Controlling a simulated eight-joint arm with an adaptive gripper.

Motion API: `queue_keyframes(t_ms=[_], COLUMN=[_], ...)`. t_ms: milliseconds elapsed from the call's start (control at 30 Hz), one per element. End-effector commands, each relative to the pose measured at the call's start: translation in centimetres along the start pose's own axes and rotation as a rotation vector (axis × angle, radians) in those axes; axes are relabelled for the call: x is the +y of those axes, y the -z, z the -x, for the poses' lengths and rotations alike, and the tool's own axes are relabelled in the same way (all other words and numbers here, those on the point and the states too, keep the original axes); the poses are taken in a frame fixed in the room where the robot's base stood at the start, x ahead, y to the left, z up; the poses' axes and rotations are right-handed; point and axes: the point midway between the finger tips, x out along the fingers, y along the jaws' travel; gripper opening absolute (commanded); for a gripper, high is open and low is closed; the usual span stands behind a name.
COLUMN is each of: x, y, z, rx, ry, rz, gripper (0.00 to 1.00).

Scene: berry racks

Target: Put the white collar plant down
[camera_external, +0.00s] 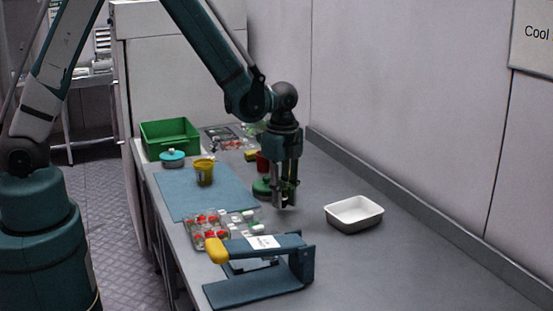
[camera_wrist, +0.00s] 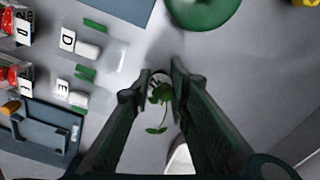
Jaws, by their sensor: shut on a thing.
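The white collar plant (camera_wrist: 159,94) is a small green seedling with a pale collar. In the wrist view it sits between the two dark fingers of my gripper (camera_wrist: 160,88), which are shut on it. In the external view my gripper (camera_external: 285,200) points straight down over the grey bench, to the left of the white tray. The plant is mostly hidden by the fingers there. I cannot tell whether it touches the bench.
A rack of red berries and lettered pieces (camera_external: 206,229) lies left of my gripper. A blue sealer-like device with a yellow end (camera_external: 262,245) stands in front. A white tray (camera_external: 354,224) is at right, a green lid (camera_wrist: 200,8) behind. Bench space between gripper and tray is bare.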

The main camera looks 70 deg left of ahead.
Motion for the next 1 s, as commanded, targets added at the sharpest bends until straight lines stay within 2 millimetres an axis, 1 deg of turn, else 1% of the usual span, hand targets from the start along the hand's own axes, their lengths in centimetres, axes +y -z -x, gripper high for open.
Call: queue_keyframes(t_ms=[100, 167, 467, 667, 700, 800, 1000], x=[0.0, 0.0, 0.0, 0.0, 0.0, 0.0, 0.0], y=[0.0, 0.0, 0.0, 0.0, 0.0, 0.0, 0.0], z=[-0.9, -1.1, -1.2, -1.6, -1.5, -1.5, -1.5], rx=[0.0, 0.0, 0.0, 0.0, 0.0, 0.0, 0.0], ry=[0.0, 0.0, 0.0, 0.0, 0.0, 0.0, 0.0], rz=[0.0, 0.0, 0.0, 0.0, 0.0, 0.0, 0.0], gripper=[0.09, 0.09, 0.09, 0.09, 0.22, 0.33, 0.33])
